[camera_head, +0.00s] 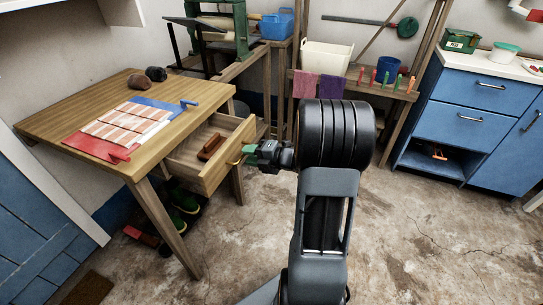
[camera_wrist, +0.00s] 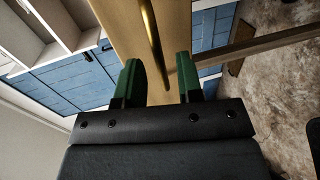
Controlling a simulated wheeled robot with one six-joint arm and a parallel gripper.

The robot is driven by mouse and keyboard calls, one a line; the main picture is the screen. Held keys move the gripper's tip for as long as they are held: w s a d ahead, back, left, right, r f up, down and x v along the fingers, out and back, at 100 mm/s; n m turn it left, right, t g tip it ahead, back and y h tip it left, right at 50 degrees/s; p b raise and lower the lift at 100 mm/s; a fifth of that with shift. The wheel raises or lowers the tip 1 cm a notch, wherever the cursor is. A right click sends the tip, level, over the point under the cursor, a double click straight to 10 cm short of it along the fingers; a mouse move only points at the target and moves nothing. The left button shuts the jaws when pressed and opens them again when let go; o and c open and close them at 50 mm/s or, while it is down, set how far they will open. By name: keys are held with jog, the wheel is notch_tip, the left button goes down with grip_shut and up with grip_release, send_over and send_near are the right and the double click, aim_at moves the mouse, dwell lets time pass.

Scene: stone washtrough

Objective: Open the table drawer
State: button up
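The wooden table (camera_head: 60,118) stands at the left. Its drawer (camera_head: 219,170) is pulled well out on the right side, with the inside showing. A brown block-like item (camera_head: 210,147) lies in it. The brass handle (camera_head: 236,161) is on the drawer front, partly hidden by my gripper (camera_head: 252,149), which is right at the front. In the wrist view, the green fingers of my gripper (camera_wrist: 158,64) are apart.
Boots (camera_head: 185,205) stand under the table. Blue cabinets (camera_head: 465,125) are at the right, a rack with towels at the back. The floor (camera_head: 430,240) at right is clear.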

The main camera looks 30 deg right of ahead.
jog(key=p+v, duration=0.1)
jog(key=v, duration=1)
jog(key=shift+p, duration=0.4)
jog(key=shift+s, duration=0.15)
